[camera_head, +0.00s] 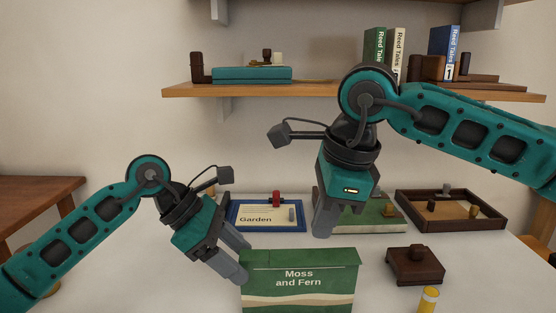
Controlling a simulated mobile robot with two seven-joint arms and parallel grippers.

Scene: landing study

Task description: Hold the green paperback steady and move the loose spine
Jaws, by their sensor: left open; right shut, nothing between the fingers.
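The green paperback (298,283), titled "Moss and Fern", faces me at the bottom centre of the head view. Its lower edge runs out of the picture. A darker green strip runs along its top edge; I cannot tell whether this is the loose spine. My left gripper (244,262) is open at the book's upper left edge. I cannot tell whether its fingers touch the book. My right gripper (322,228) is shut and empty, pointing down above the book and apart from it in the picture.
Behind the paperback lie a blue-framed "Garden" board (265,223) and a green-topped flat piece (376,220), partly hidden by my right gripper. A dark tray (490,222) with small pieces, a dark brown block (414,265) and a yellow cylinder (428,300) stand right. A shelf (300,91) hangs above.

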